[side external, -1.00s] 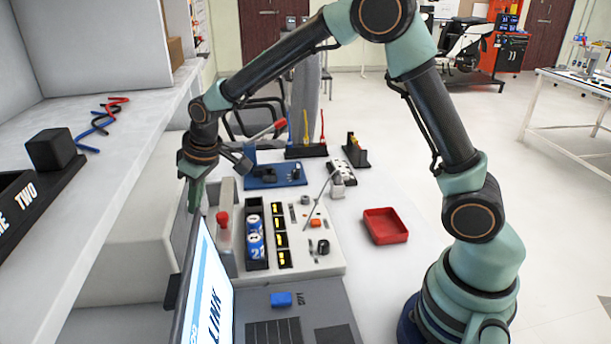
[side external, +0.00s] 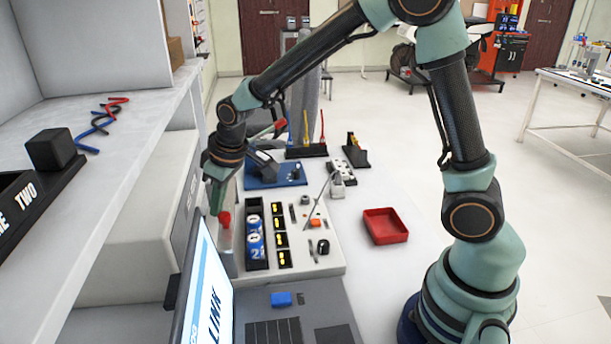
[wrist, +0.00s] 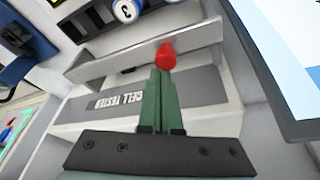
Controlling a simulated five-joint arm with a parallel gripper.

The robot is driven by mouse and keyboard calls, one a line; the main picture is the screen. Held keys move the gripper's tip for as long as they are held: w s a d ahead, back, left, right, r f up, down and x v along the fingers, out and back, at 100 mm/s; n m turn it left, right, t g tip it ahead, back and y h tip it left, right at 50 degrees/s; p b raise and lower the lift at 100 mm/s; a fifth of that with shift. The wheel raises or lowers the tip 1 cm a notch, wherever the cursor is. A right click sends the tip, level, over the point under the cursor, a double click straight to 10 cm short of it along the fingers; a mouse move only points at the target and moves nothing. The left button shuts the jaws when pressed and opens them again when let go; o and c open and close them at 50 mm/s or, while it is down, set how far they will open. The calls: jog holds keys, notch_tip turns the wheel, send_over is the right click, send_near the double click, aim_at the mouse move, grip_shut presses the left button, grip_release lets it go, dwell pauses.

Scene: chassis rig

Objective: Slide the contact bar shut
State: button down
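The contact bar is a long light grey strip (wrist: 110,56) with a red knob (wrist: 165,56) on it. In the side view the red knob (side external: 224,218) stands left of the black cell slot (side external: 256,262), which holds blue cells (side external: 255,238). My gripper (side external: 216,210) is at the knob's left, fingers pointing down. In the wrist view its green fingers (wrist: 160,72) are together, with nothing seen between them. Their tips are right by the knob; I cannot tell whether they touch it. My gripper hides part of the bar in the side view.
The white cell tester panel (side external: 330,262) has switches and a thin upright lever. A laptop (side external: 205,290) stands close in front of the bar. A grey shelf (side external: 120,130) overhangs at left. A red tray (side external: 385,226) is at right, with clear table around it.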

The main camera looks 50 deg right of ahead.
jog(key=s+d, duration=0.4)
jog(key=shift+w+a, duration=0.15)
jog(key=shift+w+a, duration=0.25)
jog(key=shift+w, duration=0.5)
jog(key=shift+w+a, duration=0.2)
jog(key=shift+w, duration=0.55)
jog(key=shift+w+a+r, duration=0.1)
jog(key=shift+w+r, duration=0.1)
jog(key=shift+w, duration=0.1)
jog(key=v, duration=0.9)
jog(key=shift+d+r, duration=0.25)
jog(key=shift+r, duration=0.1)
jog(key=shift+s, duration=0.15)
